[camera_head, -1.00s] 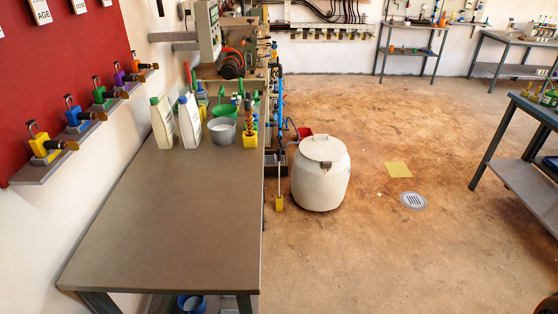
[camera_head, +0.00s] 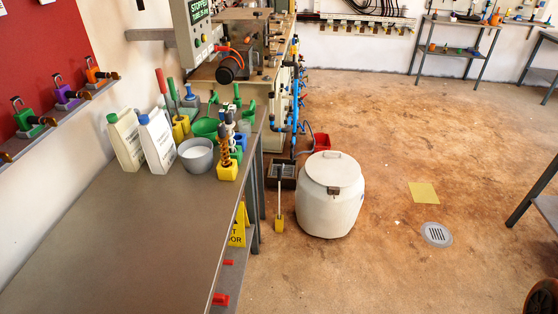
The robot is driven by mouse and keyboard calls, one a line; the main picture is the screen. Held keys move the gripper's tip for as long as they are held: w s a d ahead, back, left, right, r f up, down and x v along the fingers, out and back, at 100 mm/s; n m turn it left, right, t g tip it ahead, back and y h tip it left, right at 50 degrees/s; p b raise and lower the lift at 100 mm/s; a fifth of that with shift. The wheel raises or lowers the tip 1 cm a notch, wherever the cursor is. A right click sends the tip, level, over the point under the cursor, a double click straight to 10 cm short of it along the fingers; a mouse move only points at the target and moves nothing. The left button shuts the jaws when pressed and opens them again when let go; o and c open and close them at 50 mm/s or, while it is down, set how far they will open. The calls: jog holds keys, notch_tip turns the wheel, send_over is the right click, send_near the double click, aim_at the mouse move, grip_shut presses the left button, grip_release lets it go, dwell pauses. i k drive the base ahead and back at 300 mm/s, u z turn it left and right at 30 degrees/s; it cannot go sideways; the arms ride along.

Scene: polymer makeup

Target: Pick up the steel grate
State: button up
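The steel grate (camera_head: 437,234) is a round, grey, slotted disc. It lies flat in the brown floor at the right of the head view, to the right of the white barrel. Nothing covers it. My gripper cannot be made out in this view. A dark rounded shape is cut off at the bottom right corner, and I cannot tell what part it is.
A white lidded barrel (camera_head: 331,195) stands left of the grate. A yellow sheet (camera_head: 424,192) lies just behind the grate. A long grey workbench (camera_head: 130,235) fills the left. A table (camera_head: 546,200) edges in at right.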

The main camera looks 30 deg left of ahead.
aim_at(287, 166)
jog(key=u, duration=0.45)
jog(key=i, duration=1.8)
jog(key=u, duration=0.75)
jog(key=i, duration=1.05)
jog(key=u, duration=0.3)
